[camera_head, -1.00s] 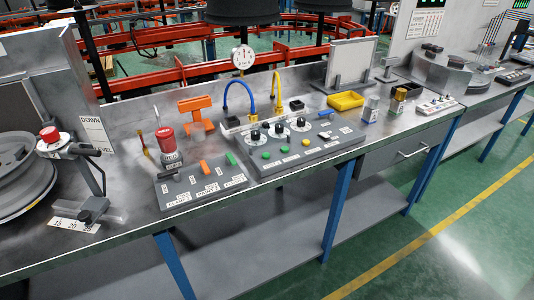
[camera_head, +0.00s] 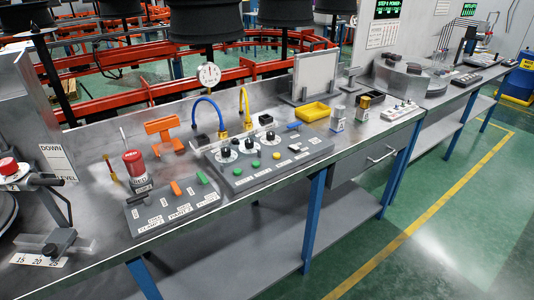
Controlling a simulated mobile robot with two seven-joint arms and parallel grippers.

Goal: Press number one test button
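A grey control panel (camera_head: 305,161) lies on the metal workbench in the middle of the head view. It has a row of black knobs on white dials. In front of them are a green button (camera_head: 238,172), a second green button (camera_head: 256,163) and a yellow button (camera_head: 276,155). A smaller grey panel (camera_head: 145,219) with orange and green levers sits to its left. A small light box (camera_head: 402,110) with small buttons lies farther right on the bench. The labels are too small to tell which button is number one. Neither of my grippers is in view.
A blue hose (camera_head: 208,100) and a yellow hose (camera_head: 243,99) arch behind the main panel. A red-topped cylinder (camera_head: 134,165), an orange stand (camera_head: 162,127) and a yellow tray (camera_head: 313,111) stand on the bench. Green floor (camera_head: 420,235) is clear at the right.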

